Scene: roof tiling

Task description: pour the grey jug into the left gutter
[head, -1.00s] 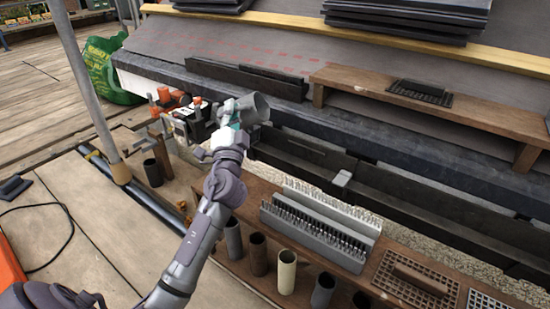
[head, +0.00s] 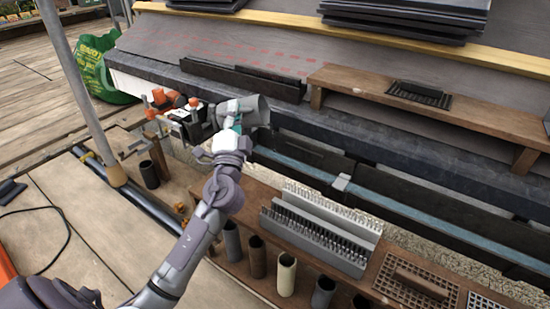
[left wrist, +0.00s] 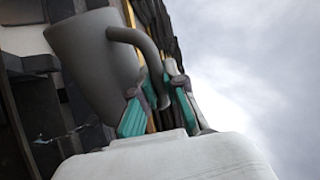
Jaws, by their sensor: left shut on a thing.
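The grey jug (head: 254,111) is tipped on its side above the left end of the dark gutter, its mouth toward the right in the head view. My left gripper (head: 236,122) is shut on the jug's handle. The left wrist view shows the jug (left wrist: 92,48) and its curved handle between the teal-padded fingers (left wrist: 155,103). The left gutter (head: 292,166) runs below the jug, left of a grey joint piece (head: 341,182). A blue strip, like water, lies along the gutter on both sides of the joint. Any stream from the jug is not clear. My right gripper is not in view.
A wooden plank stand (head: 440,100) and dark tiles (head: 405,18) rest on the roof slope. A grey toothed rack (head: 318,232) and several short pipes (head: 287,272) stand in front of the gutter. A grey pole (head: 80,90) rises at left, near a green bag (head: 100,68).

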